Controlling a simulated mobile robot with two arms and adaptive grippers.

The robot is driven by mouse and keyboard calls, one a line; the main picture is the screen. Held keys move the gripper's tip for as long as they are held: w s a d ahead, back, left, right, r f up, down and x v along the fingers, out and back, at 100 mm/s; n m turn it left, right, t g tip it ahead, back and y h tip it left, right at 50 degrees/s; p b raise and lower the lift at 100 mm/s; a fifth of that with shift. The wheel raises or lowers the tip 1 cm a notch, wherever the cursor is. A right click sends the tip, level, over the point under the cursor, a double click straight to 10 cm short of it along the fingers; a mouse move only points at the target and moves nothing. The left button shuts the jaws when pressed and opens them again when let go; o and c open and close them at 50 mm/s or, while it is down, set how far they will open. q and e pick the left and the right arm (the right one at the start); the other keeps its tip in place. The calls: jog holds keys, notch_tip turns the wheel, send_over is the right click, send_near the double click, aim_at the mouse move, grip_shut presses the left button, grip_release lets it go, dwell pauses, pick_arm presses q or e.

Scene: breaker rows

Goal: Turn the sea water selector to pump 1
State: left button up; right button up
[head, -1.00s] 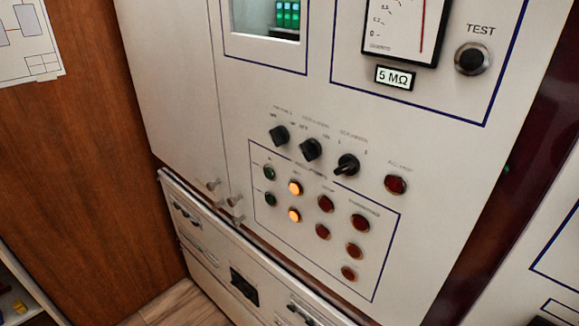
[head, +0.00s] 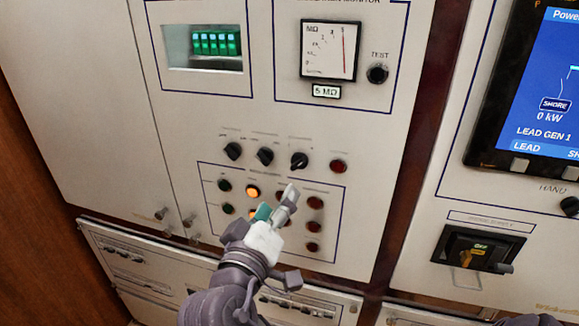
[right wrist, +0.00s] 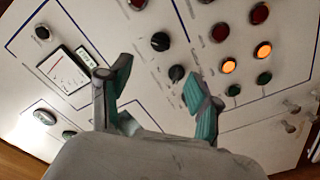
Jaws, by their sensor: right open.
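Three black rotary selectors sit in a row on the white panel in the head view: a left one (head: 233,151), a middle one (head: 265,156) and a right one (head: 299,160). Their labels are too small to read, so I cannot tell which is the sea water selector. My right gripper (head: 276,204) is open and empty, in front of the lamp block below the row. In the right wrist view the gripper (right wrist: 150,86) spreads its fingers, with the middle selector (right wrist: 177,73) between them and the right selector (right wrist: 160,41) beyond. My left gripper is out of view.
A red button (head: 338,167) is right of the selectors. Amber, green and red lamps, such as an amber one (head: 253,191), fill the framed block below. A meter (head: 330,50) and TEST button (head: 377,74) are above. A breaker handle (head: 478,250) protrudes at the right.

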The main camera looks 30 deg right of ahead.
aim_at(296, 166)
jog(key=p+x, duration=0.4)
jog(key=x, duration=0.7)
jog(key=shift+r, duration=0.1)
jog(key=shift+w+d+p, duration=0.3)
jog(key=shift+d+p, duration=0.05)
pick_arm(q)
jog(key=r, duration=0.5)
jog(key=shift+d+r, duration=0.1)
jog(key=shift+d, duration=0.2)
pick_arm(e)
jog(key=shift+a, duration=0.1)
jog(key=c, duration=1.1)
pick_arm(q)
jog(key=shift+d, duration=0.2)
pick_arm(e)
jog(key=shift+c, duration=0.2)
